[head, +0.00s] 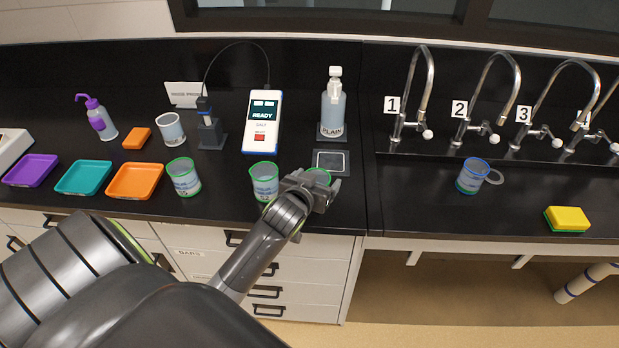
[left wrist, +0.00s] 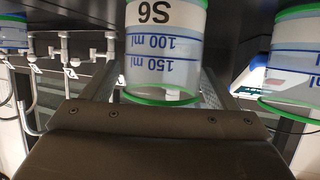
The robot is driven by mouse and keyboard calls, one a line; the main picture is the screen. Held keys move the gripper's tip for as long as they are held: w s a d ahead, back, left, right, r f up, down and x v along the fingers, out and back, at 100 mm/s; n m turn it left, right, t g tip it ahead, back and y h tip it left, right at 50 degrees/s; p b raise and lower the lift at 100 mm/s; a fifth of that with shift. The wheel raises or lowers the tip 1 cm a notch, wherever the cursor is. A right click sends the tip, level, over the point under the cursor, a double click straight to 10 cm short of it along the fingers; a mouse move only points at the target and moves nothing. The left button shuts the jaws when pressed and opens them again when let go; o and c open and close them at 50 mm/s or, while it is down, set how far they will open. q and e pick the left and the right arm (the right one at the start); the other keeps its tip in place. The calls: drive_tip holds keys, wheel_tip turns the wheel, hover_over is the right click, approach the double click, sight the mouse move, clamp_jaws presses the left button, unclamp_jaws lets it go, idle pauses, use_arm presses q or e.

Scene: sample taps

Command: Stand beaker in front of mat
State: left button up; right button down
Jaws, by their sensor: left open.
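A clear beaker with a green rim (head: 319,175) stands on the black counter just in front of the dark square mat (head: 332,163) with a pale outline. My left gripper (head: 321,186) is at this beaker and hides most of it in the head view. In the left wrist view the beaker (left wrist: 166,50), marked S6, shows upside down between the two open fingers (left wrist: 160,90). I cannot tell whether a finger touches it. My right gripper is not in view.
Another green-rimmed beaker (head: 264,181) stands close to the left of my gripper, and one more (head: 184,177) stands farther left. A READY meter (head: 262,122) and a PLAIN bottle (head: 333,107) stand behind. A blue-rimmed beaker (head: 470,179) is under the taps at right.

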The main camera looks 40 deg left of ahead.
use_arm(q)
drive_tip(key=b+v, duration=0.1)
drive_tip(key=v, duration=1.1)
drive_tip(key=shift+f, duration=0.2)
drive_tip(key=s+f+m+g+h, duration=0.1)
drive_tip(key=s+f+g, duration=0.45)
drive_tip(key=s, duration=0.45)
drive_tip(key=s+f+m+g, duration=0.1)
drive_tip(key=s+f+g, duration=0.3)
drive_tip(key=s+f, duration=0.45)
wheel_tip(320, 180, down, 23)
drive_tip(key=a+g, duration=0.1)
drive_tip(key=a, duration=0.1)
drive_tip(key=s+d+f+g+h, duration=0.1)
drive_tip(key=s+f, duration=1.4)
drive_tip(key=s, duration=0.1)
drive_tip(key=shift+d+f, duration=0.4)
